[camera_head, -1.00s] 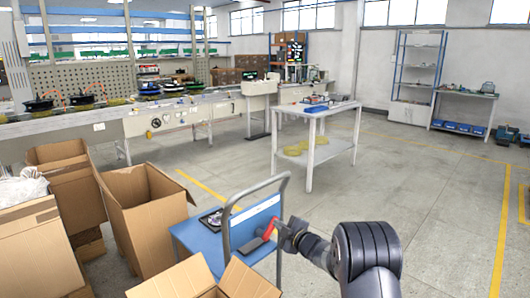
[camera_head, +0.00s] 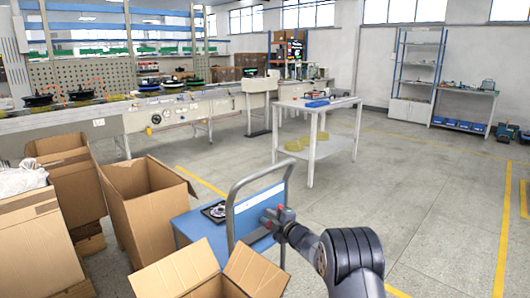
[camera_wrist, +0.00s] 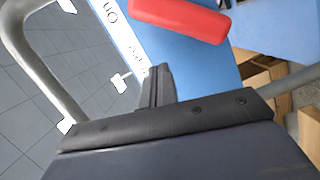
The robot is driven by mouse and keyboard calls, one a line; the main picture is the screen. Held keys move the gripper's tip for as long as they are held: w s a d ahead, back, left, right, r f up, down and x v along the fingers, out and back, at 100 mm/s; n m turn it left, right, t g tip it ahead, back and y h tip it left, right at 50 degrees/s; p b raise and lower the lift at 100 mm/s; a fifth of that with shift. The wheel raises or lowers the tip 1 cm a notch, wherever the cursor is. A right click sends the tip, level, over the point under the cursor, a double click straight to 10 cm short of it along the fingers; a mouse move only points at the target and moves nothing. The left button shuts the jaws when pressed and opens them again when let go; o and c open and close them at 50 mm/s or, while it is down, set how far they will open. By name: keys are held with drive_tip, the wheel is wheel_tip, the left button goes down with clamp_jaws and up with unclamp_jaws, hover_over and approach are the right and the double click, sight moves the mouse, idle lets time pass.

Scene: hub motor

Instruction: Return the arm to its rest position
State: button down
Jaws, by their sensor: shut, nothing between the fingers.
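My gripper (camera_head: 270,220) is at the end of my dark arm, in front of the blue trolley's (camera_head: 190,231) grey tube handle. In the wrist view its black fingers (camera_wrist: 157,85) are together with nothing between them. A rounded red piece (camera_wrist: 182,17) lies across the top of the wrist view; I cannot tell what it belongs to. The arm reaches in from the bottom right of the head view, bent at a large black ribbed joint.
A dark round part (camera_head: 215,211) lies on the trolley. Open cardboard boxes (camera_head: 150,205) crowd the left and bottom. A white table (camera_head: 322,146) stands beyond the trolley, and a long workbench (camera_head: 165,112) runs behind. The floor to the right is clear.

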drive_tip(key=s+a+f+n+t+y+b, duration=0.1)
drive_tip(key=f+n+b, duration=0.4)
drive_tip(key=n, duration=0.6)
drive_tip(key=shift+s+a+t+y, duration=0.3)
drive_tip(key=shift+s+a+y, duration=0.3)
drive_tip(key=shift+s+a, duration=0.5)
